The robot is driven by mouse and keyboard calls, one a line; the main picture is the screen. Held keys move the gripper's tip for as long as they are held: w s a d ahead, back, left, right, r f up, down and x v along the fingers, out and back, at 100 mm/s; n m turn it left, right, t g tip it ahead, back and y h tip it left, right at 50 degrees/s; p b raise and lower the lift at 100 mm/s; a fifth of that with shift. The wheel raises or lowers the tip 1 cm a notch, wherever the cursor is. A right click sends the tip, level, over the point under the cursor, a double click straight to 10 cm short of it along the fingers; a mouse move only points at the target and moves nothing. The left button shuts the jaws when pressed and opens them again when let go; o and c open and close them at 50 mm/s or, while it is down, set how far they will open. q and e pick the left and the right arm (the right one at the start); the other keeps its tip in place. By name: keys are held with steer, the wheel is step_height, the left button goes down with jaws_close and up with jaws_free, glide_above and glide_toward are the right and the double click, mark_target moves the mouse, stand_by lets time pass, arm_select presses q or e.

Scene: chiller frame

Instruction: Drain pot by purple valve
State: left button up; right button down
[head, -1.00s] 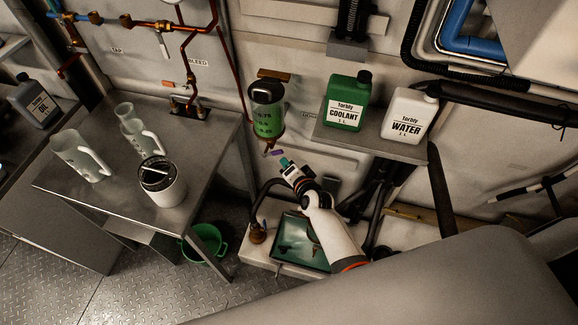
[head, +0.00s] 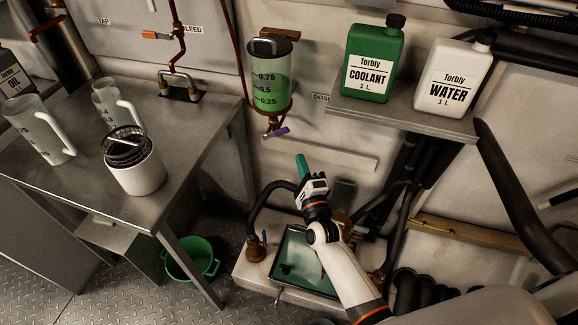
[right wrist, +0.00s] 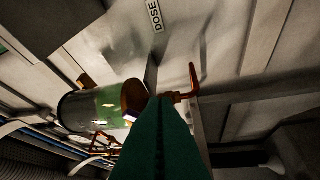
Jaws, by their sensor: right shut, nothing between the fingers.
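The pot (head: 268,85) is a clear cylinder on the wall with green liquid and marks 0.25, 0.5 and 0.75. The purple valve handle (head: 279,132) sits on the copper fitting under it and points right. My right gripper (head: 302,164) is below the valve, apart from it in the head view, shut and empty, teal fingers pointing up. My left gripper is out of view.
A shelf (head: 400,112) right of the pot holds the green coolant jug (head: 371,65) and white water jug (head: 452,78). The steel table (head: 205,150) at left holds measuring jugs (head: 40,130) and a white strainer cup (head: 135,165). A green bucket (head: 190,262) stands on the floor.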

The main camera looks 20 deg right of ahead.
step_height(320, 180, down, 6)
steer(key=s+m+t+b, duration=0.3)
steer(key=m+b, duration=0.2)
steer(key=b, duration=0.7)
steer(key=m+t+h+b, duration=0.1)
steer(key=m+t+b, duration=0.1)
glide_toward(275, 134)
steer(key=w+d+r, duration=0.3)
steer(key=w+d, duration=0.1)
steer(key=w, duration=0.1)
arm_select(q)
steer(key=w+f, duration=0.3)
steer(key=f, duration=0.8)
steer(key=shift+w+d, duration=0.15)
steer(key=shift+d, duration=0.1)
arm_select(e)
steer(key=shift+s+a+r, duration=0.1)
steer(key=shift+a+r, duration=0.2)
steer(key=shift+r, duration=0.15)
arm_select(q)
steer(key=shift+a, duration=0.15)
arm_select(e)
steer(key=shift+d, duration=0.15)
